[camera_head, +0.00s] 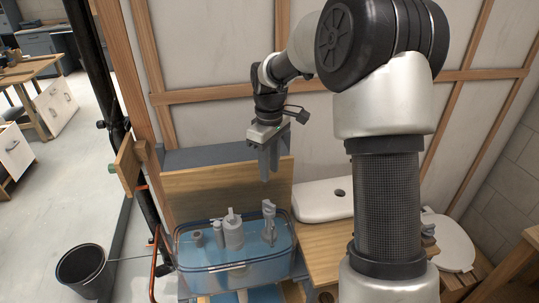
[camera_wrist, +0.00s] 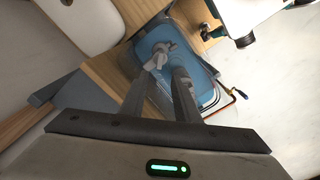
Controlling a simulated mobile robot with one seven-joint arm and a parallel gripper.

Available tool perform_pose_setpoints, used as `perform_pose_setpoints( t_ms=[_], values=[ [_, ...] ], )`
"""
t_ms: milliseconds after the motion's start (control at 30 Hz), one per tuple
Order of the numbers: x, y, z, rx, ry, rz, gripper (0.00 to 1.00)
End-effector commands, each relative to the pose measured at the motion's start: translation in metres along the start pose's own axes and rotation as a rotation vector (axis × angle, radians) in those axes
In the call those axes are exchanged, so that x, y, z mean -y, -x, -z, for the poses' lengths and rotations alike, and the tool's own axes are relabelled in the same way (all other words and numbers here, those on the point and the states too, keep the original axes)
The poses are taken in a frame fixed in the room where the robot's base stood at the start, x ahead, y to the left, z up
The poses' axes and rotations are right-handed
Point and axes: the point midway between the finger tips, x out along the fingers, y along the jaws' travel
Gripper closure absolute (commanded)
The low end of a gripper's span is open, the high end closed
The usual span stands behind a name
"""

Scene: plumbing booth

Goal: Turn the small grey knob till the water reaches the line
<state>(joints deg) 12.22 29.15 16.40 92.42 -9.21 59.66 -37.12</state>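A clear tank (camera_head: 190,262) with blue water stands below my arm in the camera_head view; it also shows in the wrist view (camera_wrist: 207,85). Several grey fittings stand in it, among them a taller fitting (camera_head: 269,222) at the right and a wider one (camera_head: 233,232) in the middle. I cannot tell for sure which part is the small grey knob. No water line mark can be made out. My gripper (camera_head: 267,178) points down above the tank's back right side, apart from the fittings. In the wrist view its fingers (camera_wrist: 165,72) are apart and hold nothing, with a grey fitting (camera_wrist: 159,56) beyond the tips.
A wooden board (camera_head: 215,187) rises behind the tank. A white lid (camera_head: 322,203) with a dark hole lies on the wooden bench to the right. A white toilet seat (camera_head: 448,243) is farther right. A black bucket (camera_head: 83,270) stands on the floor at left, beside a dark pipe.

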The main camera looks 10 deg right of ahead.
Motion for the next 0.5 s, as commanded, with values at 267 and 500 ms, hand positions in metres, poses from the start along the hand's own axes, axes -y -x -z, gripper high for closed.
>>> perform_pose_setpoints(
  t_ms=[267, 500],
  values=[
    [0.0, 0.038, 0.0, -0.001, 0.0, 0.0, 0.71],
    [0.0, 0.043, 0.0, 0.0, 0.0, 0.001, 0.71]
  ],
)
